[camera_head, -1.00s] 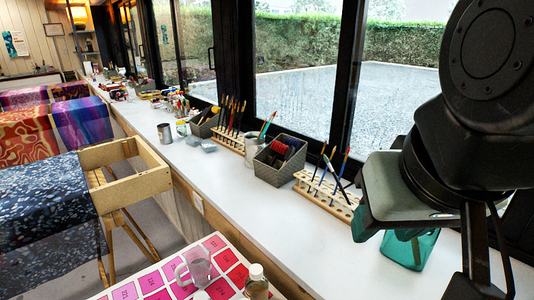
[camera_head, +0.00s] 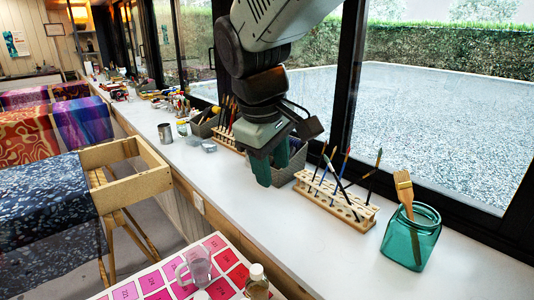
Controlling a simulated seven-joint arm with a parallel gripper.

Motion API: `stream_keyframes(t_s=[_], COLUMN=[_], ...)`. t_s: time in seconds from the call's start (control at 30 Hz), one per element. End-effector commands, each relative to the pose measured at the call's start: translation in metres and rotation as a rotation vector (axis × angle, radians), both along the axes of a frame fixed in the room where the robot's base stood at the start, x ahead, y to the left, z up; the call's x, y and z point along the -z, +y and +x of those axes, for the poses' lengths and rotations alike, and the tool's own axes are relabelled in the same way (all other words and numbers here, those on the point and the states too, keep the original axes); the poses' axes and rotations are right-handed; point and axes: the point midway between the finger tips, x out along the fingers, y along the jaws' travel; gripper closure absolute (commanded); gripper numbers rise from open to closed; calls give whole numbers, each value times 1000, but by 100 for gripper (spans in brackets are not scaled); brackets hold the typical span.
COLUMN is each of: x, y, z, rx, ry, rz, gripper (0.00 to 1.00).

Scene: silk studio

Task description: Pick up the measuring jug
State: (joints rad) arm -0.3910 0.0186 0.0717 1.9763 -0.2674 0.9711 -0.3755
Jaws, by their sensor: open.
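The measuring jug (camera_head: 199,268) looks like the clear, see-through jug with a handle on its left side. It stands upright on the pink and red swatch chart (camera_head: 155,283) at the bottom of the head view. My gripper (camera_head: 269,178) is open and empty, its green fingers pointing down above the white counter. It is well behind and to the right of the jug, apart from it. My gripper partly hides a grey basket behind it.
On the white counter (camera_head: 290,225) are a wooden brush rack (camera_head: 330,200), a teal jar with a brush (camera_head: 408,240) and a metal cup (camera_head: 165,133). A wooden frame (camera_head: 125,190) stands left. The counter's front middle is clear.

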Motion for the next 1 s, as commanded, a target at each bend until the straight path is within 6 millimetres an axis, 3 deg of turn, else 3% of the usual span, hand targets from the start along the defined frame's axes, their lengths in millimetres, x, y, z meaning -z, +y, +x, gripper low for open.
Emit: stream_keyframes(t_s=[0.1, 0.23, 0.37, 0.5, 0.6, 0.7, 0.83, 1.0], x=[36, 82, 139, 204, 241, 267, 283, 299], y=[55, 114, 174, 228, 254, 270, 278, 273], z=[28, 47, 52, 43, 33, 25, 21, 23], rx=[-210, -433, -654, -868, -982, -1058, -1100, -1103], ry=[64, 122, 180, 235, 265, 284, 294, 298], rz=[-94, -188, -281, -370, -419, -451, -471, -473], gripper=[55, 55, 55, 55, 55, 55, 55, 55])
